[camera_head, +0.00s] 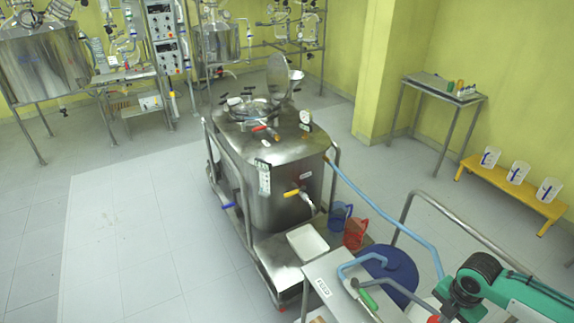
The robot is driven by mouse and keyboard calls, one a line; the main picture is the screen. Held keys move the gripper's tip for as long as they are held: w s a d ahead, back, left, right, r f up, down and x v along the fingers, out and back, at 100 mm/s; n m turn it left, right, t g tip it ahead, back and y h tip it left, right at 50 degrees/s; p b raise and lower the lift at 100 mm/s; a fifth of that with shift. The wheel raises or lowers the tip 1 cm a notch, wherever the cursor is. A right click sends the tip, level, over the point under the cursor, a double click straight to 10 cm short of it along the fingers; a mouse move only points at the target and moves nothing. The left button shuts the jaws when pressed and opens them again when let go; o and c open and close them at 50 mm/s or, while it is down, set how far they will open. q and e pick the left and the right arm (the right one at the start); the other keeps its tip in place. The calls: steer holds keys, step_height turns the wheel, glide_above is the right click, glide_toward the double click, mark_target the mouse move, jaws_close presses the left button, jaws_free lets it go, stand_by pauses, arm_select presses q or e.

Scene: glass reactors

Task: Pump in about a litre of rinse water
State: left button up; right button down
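A steel vessel (275,178) stands on a wheeled frame in the middle, its round lid (278,76) raised. A yellow-handled valve (293,193) is on its lower front. A light-blue hose (392,215) runs from the vessel's right side down toward the bottom right. A blue drum (388,270) stands at the bottom right, beside a steel stand with a FEED label (323,288). A bent blue-grey pipe and a green handle (369,299) sit over the stand. My green arm enters at the bottom right near the drum; its gripper fingers do not show. My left gripper is out of view.
Blue (340,217) and red (355,233) jugs and a white tray (307,242) are at the vessel's foot. A yellow bench (508,184) holds white jugs at right. The floor at left is clear.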

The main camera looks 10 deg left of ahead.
steer(key=shift+f, duration=0.1)
steer(key=shift+s+f+b, duration=0.1)
steer(key=shift+f+b, duration=1.75)
steer(key=shift+f, duration=2.4)
step_height(320, 180, up, 4)
steer(key=p, duration=0.3)
steer(key=shift+f, duration=0.25)
steer(key=shift+r+p, duration=0.45)
steer(key=shift+r, duration=2.15)
